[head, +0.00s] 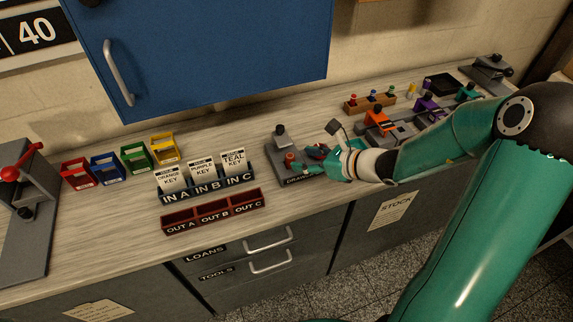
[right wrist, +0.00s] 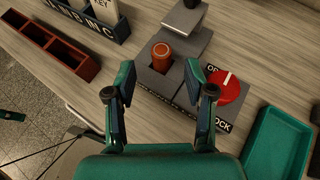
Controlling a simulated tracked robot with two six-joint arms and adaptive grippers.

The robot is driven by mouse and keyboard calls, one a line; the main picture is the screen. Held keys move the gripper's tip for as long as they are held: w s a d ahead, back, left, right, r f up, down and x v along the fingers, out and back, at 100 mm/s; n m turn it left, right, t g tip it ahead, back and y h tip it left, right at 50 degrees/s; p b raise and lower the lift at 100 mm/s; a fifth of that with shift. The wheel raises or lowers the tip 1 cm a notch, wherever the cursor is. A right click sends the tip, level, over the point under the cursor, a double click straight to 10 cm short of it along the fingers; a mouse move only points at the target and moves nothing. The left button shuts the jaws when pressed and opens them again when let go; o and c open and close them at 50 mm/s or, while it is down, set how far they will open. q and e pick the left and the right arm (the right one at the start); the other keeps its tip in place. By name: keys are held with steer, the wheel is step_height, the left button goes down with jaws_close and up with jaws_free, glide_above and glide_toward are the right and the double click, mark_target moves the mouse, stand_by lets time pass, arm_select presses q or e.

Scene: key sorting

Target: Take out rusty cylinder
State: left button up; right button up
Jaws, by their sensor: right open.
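The rusty cylinder (right wrist: 162,54) is a brownish-orange round piece standing upright in a grey block fixture (right wrist: 165,80) in the right wrist view. In the head view it shows small (head: 290,158) on the dark fixture (head: 277,150) at the middle of the counter. My right gripper (right wrist: 158,78) is open, with its two fingers on either side of the line to the cylinder; they seem apart from it. In the head view the right gripper (head: 312,168) is close to the fixture's right side. My left gripper is not in view.
A red knob (right wrist: 228,86) sits beside the cylinder on the fixture. A green tray (right wrist: 275,145) lies to the right. The red OUT tray (head: 212,211) and the IN card rack (head: 206,187) stand left of the fixture. Bare counter (head: 245,140) lies behind them.

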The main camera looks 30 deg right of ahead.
mark_target(293, 157)
steer(key=x, duration=0.5)
steer(key=shift+w+d+f, duration=0.1)
jaws_close()
